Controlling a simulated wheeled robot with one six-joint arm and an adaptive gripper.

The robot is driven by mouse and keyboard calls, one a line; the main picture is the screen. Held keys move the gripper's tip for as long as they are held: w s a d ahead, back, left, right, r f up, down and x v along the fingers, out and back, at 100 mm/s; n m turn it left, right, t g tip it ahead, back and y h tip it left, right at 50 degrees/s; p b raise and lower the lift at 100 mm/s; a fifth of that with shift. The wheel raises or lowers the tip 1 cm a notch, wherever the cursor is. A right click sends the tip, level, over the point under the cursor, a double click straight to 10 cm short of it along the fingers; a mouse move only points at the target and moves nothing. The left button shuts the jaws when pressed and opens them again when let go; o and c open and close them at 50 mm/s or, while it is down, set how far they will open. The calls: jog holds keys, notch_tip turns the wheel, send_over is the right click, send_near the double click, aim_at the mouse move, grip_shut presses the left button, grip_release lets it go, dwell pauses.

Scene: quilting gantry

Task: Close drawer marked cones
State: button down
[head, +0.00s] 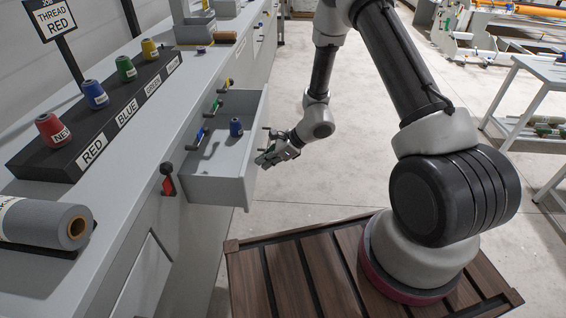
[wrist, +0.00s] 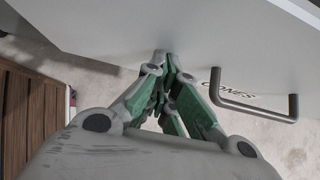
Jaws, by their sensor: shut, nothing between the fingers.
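The drawer (head: 222,186) stands open, pulled out from the grey counter. In the wrist view the drawer front (wrist: 215,40) carries the word CONES, partly hidden behind a dark bar handle (wrist: 255,108). My gripper (head: 268,158) is just outside the drawer front, with its fingers shut and empty. In the wrist view my fingertips (wrist: 166,58) are at the drawer front, to the left of the handle. I cannot tell whether they touch it.
Cones in red (head: 55,131), blue (head: 95,95), green (head: 126,69) and yellow (head: 150,49) stand on a labelled black rack on the counter. A grey roll (head: 40,222) lies at the near left. A shelf cart (head: 540,100) stands at the right. The floor (head: 300,190) beyond the drawer is clear.

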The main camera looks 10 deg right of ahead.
jog(key=w+a, duration=0.1)
jog(key=a, duration=0.3)
jog(key=w+a, duration=0.2)
jog(key=a, duration=0.3)
jog(key=w+a, duration=0.1)
jog(key=a, duration=0.3)
jog(key=shift+w+a, duration=0.2)
jog(key=shift+a, duration=0.05)
jog(key=shift+d, duration=0.1)
